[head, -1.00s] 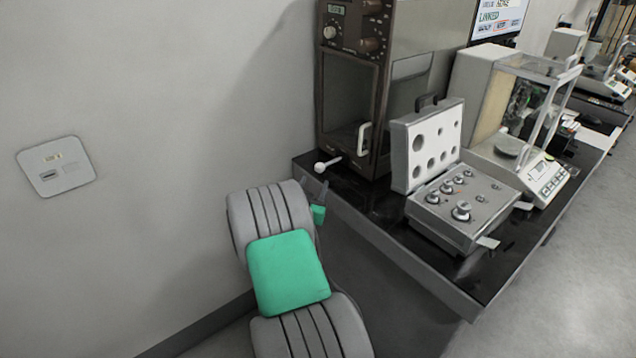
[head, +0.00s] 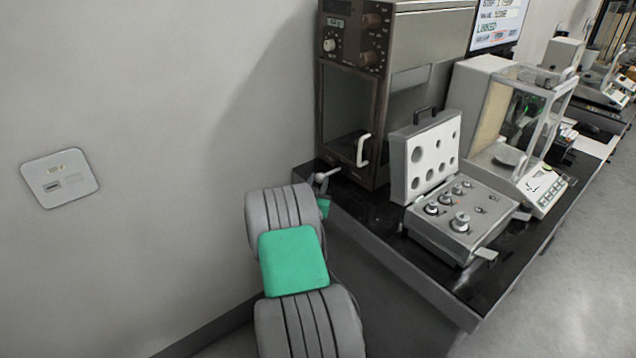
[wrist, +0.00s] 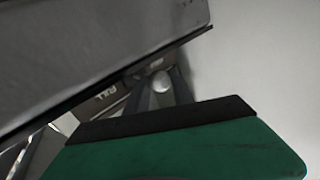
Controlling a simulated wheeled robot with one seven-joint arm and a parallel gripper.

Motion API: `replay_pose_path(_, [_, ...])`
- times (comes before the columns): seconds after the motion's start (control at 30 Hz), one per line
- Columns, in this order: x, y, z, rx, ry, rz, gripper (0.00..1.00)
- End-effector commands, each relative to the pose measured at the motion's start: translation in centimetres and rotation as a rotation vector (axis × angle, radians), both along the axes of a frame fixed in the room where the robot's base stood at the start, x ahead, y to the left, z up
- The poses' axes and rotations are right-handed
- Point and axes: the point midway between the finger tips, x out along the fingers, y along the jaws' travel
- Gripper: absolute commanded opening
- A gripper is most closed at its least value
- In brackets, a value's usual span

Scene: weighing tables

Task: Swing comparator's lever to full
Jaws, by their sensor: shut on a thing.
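The comparator (head: 352,95) is the tall brown cabinet with a dial at the left end of the black table. Its pale lever (head: 330,174) sticks out low at the cabinet's left side. My gripper (head: 323,188) is at the lever's outer end, mostly hidden behind my arm. In the wrist view, the lever's round knob (wrist: 161,83) sits between the two dark fingers of my gripper (wrist: 163,92), which is shut on it. A label that appears to read FULL (wrist: 106,91) is beside the fingers. The rest of the lever is hidden in that view.
An open case of weights (head: 462,215) stands on the black table (head: 385,215), with a glass-walled balance (head: 510,130) behind it. The wall (head: 160,120) is close on the left and carries a socket plate (head: 60,178).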

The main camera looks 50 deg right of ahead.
Motion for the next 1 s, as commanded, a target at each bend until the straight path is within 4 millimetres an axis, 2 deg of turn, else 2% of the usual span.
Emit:
replay_pose_path(0.03, [-0.01,0.00,0.00,0.000,0.000,0.000,0.21])
replay_pose_path(0.3, [-0.01,0.00,0.01,0.000,0.000,0.000,0.00])
replay_pose_path(1.0, [-0.02,0.00,0.02,0.000,0.000,0.000,0.00])
